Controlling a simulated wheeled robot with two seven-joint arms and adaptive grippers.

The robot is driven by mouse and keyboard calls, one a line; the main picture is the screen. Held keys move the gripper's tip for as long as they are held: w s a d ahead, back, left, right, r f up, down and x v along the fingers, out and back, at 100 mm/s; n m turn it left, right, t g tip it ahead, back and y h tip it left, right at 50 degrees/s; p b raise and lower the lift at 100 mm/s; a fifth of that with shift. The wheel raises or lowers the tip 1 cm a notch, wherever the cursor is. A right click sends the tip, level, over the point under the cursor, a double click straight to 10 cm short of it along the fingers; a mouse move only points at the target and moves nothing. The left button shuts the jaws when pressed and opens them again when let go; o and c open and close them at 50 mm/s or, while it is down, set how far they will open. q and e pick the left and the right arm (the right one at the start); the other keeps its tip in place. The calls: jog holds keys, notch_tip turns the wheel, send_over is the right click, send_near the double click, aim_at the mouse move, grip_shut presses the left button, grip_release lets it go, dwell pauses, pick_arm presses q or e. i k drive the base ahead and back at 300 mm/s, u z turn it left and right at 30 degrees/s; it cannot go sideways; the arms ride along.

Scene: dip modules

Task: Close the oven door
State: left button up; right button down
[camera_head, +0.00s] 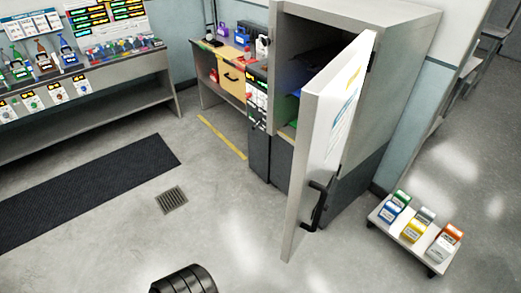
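The oven (385,75) is a tall grey cabinet with a dark lower part, standing right of centre. Its white door (320,140) is swung wide open towards me and shows nearly edge-on. A black handle (317,207) sits low on the door's right-hand face. The dark interior (305,55) shows through the gap on the left; the door hides part of it. Neither of my grippers is in view.
A low cart (413,245) with several cartons stands right of the door. A dark mat (85,190) and drain (172,200) lie on otherwise open floor.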

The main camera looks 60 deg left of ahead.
aim_at(328, 103)
jog(key=u, duration=1.15)
jog(key=i, duration=1)
jog(key=u, duration=0.7)
jog(key=k, duration=0.4)
jog(key=z, duration=0.5)
